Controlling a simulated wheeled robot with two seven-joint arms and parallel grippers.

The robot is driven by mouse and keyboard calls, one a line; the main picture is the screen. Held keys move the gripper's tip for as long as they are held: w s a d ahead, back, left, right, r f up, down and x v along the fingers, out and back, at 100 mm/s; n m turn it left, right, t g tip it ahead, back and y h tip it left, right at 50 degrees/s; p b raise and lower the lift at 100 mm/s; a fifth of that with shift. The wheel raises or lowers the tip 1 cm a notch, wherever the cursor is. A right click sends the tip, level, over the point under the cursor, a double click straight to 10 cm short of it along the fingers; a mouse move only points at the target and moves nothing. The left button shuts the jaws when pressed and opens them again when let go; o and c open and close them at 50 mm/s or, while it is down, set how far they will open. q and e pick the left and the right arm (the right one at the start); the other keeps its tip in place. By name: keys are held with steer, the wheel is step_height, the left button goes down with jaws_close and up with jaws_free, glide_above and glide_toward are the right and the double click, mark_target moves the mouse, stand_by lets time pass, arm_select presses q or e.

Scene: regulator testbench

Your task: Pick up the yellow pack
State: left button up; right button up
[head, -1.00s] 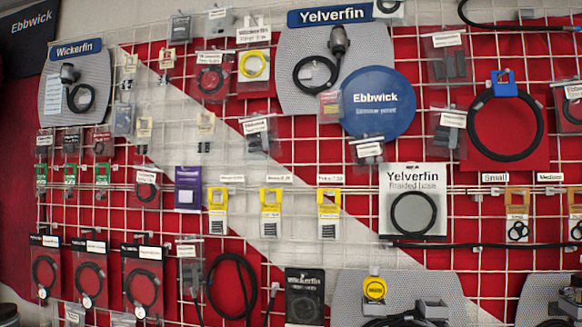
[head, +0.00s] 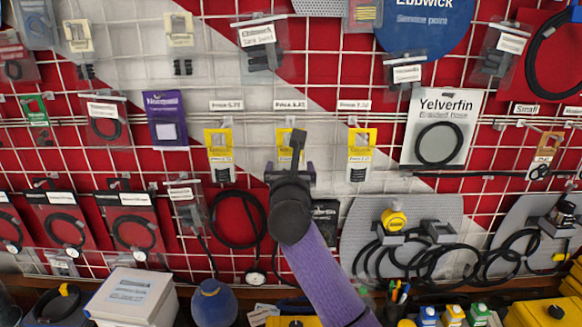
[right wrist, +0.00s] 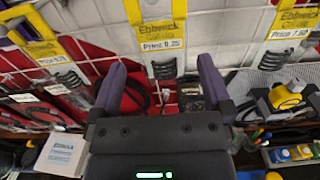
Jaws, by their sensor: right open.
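Three yellow-topped packs hang in a row on the wire grid in the head view: a left one (head: 219,145), a middle one (head: 284,137) and a right one (head: 361,146). My right gripper (head: 290,172) is in front of the middle pack and hides its lower part. In the right wrist view the middle pack (right wrist: 157,38) hangs ahead between the lines of my open, empty fingers (right wrist: 163,80). The left pack (right wrist: 40,52) and right pack (right wrist: 292,25) hang to either side. No contact shows. My left gripper is not in view.
A purple pack (head: 166,120) hangs left of the row, and a Yelverfin hose card (head: 440,128) hangs right. Coiled black hoses hang below. A white box (head: 132,298), a blue rounded object (head: 213,303) and yellow cases (head: 545,313) stand below the grid.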

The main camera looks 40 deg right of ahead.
mark_target(290, 158)
steer(key=x, duration=0.8)
steer(key=shift+d+r+p, duration=0.2)
steer(key=shift+r+p, duration=0.15)
steer(key=shift+w, duration=0.1)
steer(key=c, duration=1)
